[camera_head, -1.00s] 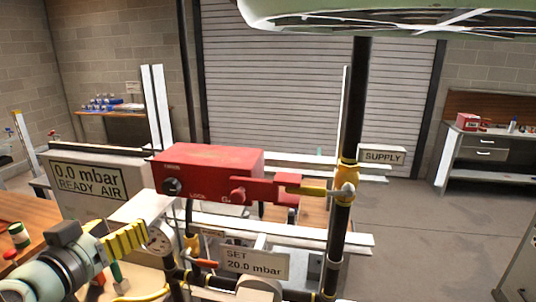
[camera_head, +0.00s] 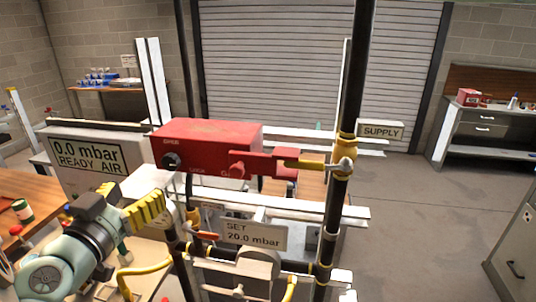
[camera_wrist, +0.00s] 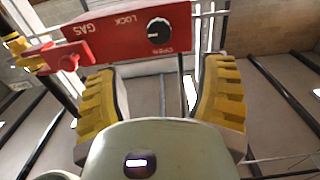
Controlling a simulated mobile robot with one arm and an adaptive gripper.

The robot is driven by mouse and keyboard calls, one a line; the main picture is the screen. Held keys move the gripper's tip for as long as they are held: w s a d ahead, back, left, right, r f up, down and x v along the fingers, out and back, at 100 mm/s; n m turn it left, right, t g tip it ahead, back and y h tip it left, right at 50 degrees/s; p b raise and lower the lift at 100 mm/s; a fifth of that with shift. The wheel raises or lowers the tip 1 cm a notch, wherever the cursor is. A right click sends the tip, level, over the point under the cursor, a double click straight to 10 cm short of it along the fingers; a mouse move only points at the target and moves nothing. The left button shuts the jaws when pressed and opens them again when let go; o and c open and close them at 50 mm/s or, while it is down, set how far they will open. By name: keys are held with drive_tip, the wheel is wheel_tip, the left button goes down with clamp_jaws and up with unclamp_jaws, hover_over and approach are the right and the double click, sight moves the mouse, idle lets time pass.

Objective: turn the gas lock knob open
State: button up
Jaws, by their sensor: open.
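The gas lock knob (camera_head: 172,161) is a round black dial on the left of the red box's front face (camera_head: 200,165). In the wrist view the knob (camera_wrist: 158,31) shows a white pointer mark, with LOCK and OPEN printed on the box beside it. My gripper (camera_head: 147,212) is below and slightly left of the knob, with yellow ridged fingers. In the wrist view my gripper (camera_wrist: 160,72) is open and empty. The knob lies ahead of the fingertips, roughly between them in the picture, and appears apart from them.
A red lever (camera_head: 237,170) and a yellow handle (camera_head: 305,165) stick out right of the knob, by a black vertical pipe (camera_head: 347,120). A SET 20.0 mbar sign (camera_head: 252,236) and yellow hose (camera_head: 140,270) are below. A grey READY AIR panel (camera_head: 90,155) stands left.

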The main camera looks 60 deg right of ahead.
sight(169, 163)
drive_tip(key=p+x, duration=0.1)
drive_tip(key=x, duration=0.8)
drive_tip(key=shift+d+r, duration=0.2)
drive_tip(key=shift+d, duration=0.15)
drive_tip(key=shift+w+d+f+p, duration=0.15)
drive_tip(key=shift+w+d+p, duration=0.1)
drive_tip(key=shift+d+p, duration=0.4)
drive_tip(key=shift+c, duration=0.2)
drive_tip(key=c, duration=1.1)
drive_tip(key=shift+c, duration=0.2)
drive_tip(key=shift+f+b, duration=0.1)
drive_tip(key=shift+b, duration=0.3)
